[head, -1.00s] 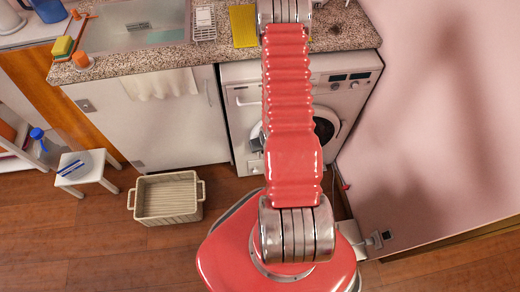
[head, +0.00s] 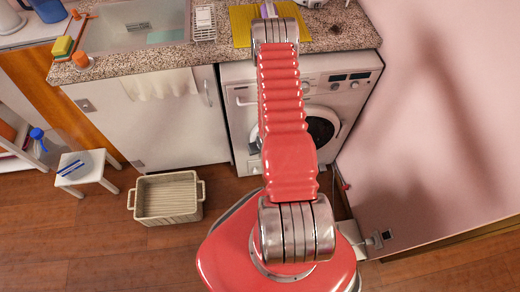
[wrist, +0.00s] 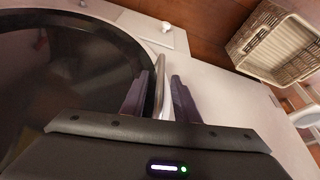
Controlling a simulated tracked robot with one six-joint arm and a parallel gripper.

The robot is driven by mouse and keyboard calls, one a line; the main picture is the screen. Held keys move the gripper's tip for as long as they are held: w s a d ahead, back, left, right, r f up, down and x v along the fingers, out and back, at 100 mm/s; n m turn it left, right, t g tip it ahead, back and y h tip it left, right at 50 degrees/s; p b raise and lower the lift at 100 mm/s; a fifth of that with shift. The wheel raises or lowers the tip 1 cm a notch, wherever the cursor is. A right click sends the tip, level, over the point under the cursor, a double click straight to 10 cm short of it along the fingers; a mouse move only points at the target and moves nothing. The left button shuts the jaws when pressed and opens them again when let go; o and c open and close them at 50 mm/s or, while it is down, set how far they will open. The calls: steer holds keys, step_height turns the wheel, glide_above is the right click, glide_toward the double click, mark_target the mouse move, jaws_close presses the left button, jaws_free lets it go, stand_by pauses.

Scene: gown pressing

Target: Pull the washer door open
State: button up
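The white washer (head: 345,90) stands under the counter, and my arm covers its middle. Its round door with dark glass (head: 322,128) shows partly to the right of my arm and looks closed. In the wrist view the dark door glass (wrist: 60,75) fills the left side. A pale metallic door handle (wrist: 160,82) stands between the two dark fingers of my gripper (wrist: 159,98). The fingers are apart, with a narrow gap visible on each side of the handle, so the gripper looks open around it. My gripper is hidden behind my arm in the head view.
A woven basket (head: 167,216) sits on the floor left of the washer, and a small white stool (head: 86,170) stands farther left. A pink wall (head: 440,110) closes off the right side. The granite counter (head: 340,30) overhangs the washer.

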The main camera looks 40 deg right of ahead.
jaws_close()
stand_by(0.7)
